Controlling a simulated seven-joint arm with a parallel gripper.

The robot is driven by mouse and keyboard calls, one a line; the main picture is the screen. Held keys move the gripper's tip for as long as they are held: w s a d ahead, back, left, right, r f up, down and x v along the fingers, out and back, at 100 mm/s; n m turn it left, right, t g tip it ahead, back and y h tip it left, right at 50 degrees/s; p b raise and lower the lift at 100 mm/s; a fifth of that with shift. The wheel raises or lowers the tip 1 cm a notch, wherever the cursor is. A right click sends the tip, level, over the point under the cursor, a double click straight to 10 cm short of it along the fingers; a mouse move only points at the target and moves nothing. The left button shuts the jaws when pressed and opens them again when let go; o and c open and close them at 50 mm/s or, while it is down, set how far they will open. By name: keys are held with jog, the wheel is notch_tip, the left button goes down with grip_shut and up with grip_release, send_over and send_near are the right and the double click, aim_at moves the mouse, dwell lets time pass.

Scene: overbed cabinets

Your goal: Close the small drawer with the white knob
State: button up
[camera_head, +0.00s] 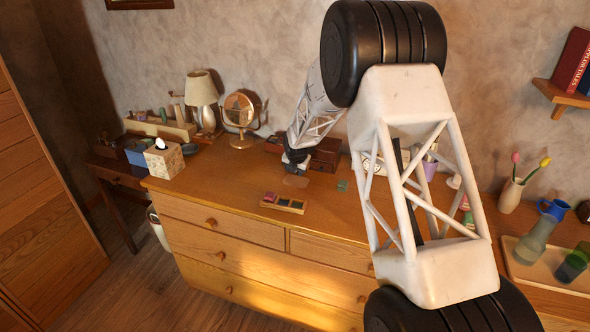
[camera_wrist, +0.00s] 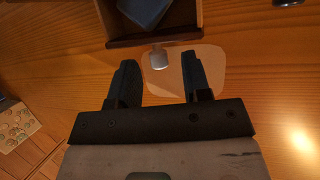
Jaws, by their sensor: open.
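In the wrist view a small wooden drawer (camera_wrist: 155,40) stands open at the top of the picture, with a dark blue item (camera_wrist: 145,10) inside it. Its pale knob (camera_wrist: 159,57) sticks out from the front towards me. My gripper (camera_wrist: 158,68) is open, its two dark fingers apart on either side of the knob. I cannot tell whether either finger touches the drawer front. In the head view my gripper (camera_head: 294,166) is low over the dresser top, beside a small dark wooden drawer box (camera_head: 325,155). The knob is hidden there.
A thin pale mat (camera_wrist: 212,68) lies on the wood by the drawer. On the dresser (camera_head: 220,188), a divided tray (camera_head: 283,203) sits in front, and a round mirror (camera_head: 240,110), lamp (camera_head: 201,92) and tissue box (camera_head: 164,160) stand left. My arm covers the right part.

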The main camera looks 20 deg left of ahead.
grip_shut()
jog(key=shift+w, duration=2.3)
grip_release()
jog(key=shift+r, duration=0.1)
jog(key=v, duration=0.7)
jog(key=shift+r, duration=0.25)
jog(key=shift+s+d, duration=0.1)
jog(key=shift+s, duration=0.05)
